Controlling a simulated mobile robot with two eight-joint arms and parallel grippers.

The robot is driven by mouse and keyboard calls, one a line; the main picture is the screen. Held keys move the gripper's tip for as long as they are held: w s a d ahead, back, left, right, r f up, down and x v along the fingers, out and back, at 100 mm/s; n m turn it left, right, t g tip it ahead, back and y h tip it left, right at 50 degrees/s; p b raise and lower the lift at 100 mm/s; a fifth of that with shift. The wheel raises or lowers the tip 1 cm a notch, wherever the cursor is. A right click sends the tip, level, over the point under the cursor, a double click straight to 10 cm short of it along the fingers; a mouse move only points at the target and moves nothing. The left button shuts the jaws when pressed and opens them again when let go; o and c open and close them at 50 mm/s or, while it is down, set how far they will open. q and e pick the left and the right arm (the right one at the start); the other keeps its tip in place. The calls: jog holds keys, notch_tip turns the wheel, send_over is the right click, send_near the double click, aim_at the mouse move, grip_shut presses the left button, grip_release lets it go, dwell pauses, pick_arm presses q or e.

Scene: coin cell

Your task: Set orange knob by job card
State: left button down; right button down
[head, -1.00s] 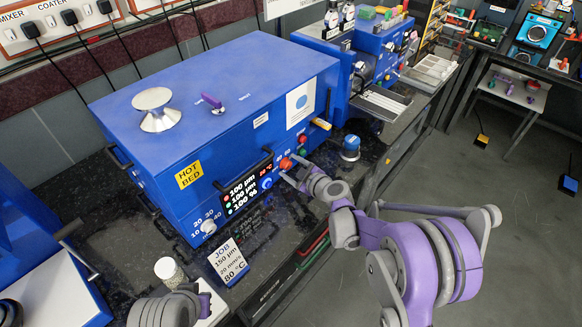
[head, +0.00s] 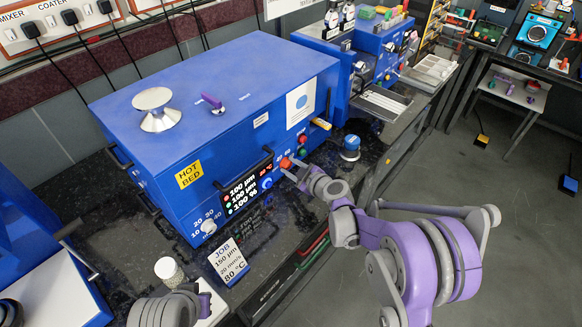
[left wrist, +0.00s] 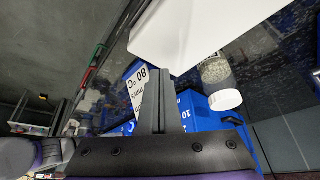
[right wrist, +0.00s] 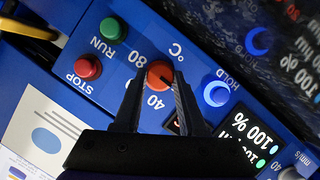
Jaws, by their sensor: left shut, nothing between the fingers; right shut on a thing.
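The orange knob (right wrist: 160,72) is on the blue hot-bed front, between printed 40 and 80 marks under a °C sign; it also shows in the head view (head: 286,162). A dark pointer line on it points to the right in the right wrist view. My right gripper (right wrist: 157,82) is shut on the knob, one finger on each side; in the head view it reaches the panel (head: 294,170). The job card (head: 229,262) reads 150 µm, 20 mm/s, 80 °C; part of it shows in the left wrist view (left wrist: 138,88). My left gripper (left wrist: 152,74) is shut and empty near the card.
A green RUN button (right wrist: 111,29) and a red STOP button (right wrist: 87,68) sit close to the knob. A blue HOLD button (right wrist: 216,94) and a lit display (right wrist: 245,140) are on its other side. A lidded jar (head: 169,270) stands near my left gripper.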

jog(key=shift+w+d+m+g+y+b, duration=0.15)
jog(key=shift+m+g+y, duration=0.4)
jog(key=shift+m, duration=0.55)
jog(key=shift+m+g+y+b, duration=0.15)
jog(key=shift+m+g+y, duration=0.2)
jog(key=shift+m+g, duration=0.6)
jog(key=shift+m, duration=0.25)
jog(key=shift+c, duration=2.3)
grip_release()
jog(key=shift+r, duration=0.1)
jog(key=v, duration=1)
jog(key=shift+s+d, duration=0.3)
jog(key=shift+s, duration=0.05)
